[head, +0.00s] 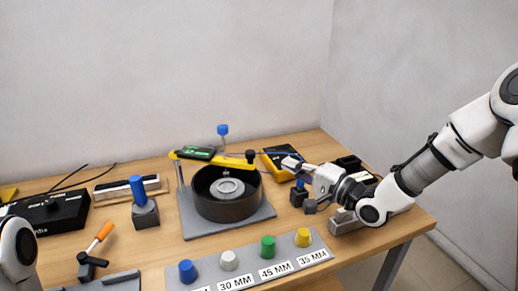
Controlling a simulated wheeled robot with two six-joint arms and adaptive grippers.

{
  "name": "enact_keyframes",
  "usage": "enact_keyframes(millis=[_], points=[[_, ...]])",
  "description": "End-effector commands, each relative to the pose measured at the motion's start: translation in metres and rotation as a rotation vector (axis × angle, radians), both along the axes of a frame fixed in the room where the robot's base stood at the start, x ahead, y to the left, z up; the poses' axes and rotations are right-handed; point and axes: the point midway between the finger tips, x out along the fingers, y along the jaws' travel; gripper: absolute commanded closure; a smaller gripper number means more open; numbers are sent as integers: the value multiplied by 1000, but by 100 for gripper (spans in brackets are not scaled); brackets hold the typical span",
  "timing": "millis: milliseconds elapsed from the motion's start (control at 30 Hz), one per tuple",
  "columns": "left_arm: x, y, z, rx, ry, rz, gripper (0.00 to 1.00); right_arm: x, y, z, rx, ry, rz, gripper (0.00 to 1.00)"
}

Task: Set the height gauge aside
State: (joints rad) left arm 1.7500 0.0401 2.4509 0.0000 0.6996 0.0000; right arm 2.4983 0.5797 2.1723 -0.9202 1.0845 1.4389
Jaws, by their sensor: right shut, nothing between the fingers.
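A measuring fixture with a yellow bar (228,158) and a dark display with green digits (199,153) stands mid-table; I take this for the height gauge. Its bar spans a black round ring (228,208) on a grey base plate (194,226). A blue knob (223,129) sticks up above the bar. My right gripper (291,163) is shut and empty, to the right of the fixture and apart from it. My left arm shows only at the lower left edge; its gripper is out of view.
A grey strip (208,279) with several coloured knobs and millimetre labels lies in front. A yellow meter (276,165) and a blue-topped dark block (299,195) are near my right gripper. A blue-handled block (145,212), black box (55,214) and orange-handled tool (104,232) are left.

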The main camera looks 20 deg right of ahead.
Motion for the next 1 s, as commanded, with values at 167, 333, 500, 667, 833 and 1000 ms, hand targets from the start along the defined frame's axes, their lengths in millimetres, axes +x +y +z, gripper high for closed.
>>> enact_keyframes(millis=[167, 333, 500, 667, 833, 1000], points=[[0, 0, 0, 0, -1, 0, 60, 5, 3, -1, -2, 2, 0, 100], [0, 0, 2, 0, -1, 0, 60, 27, 16, 0, -7, 1, 3, 100], [0, 0, 5, 0, -1, 0, 60, 58, 33, 1, -7, 1, 3, 100], [0, 0, 8, 0, -1, 0, 60, 79, 45, 1, -4, 1, 1, 100], [0, 0, 8, 0, -1, 0, 60, 87, 49, 1, -1, 2, 0, 100], [0, 0, 8, 0, -1, 0, 60, 87, 49, 1, 0, 1, -1, 100]])
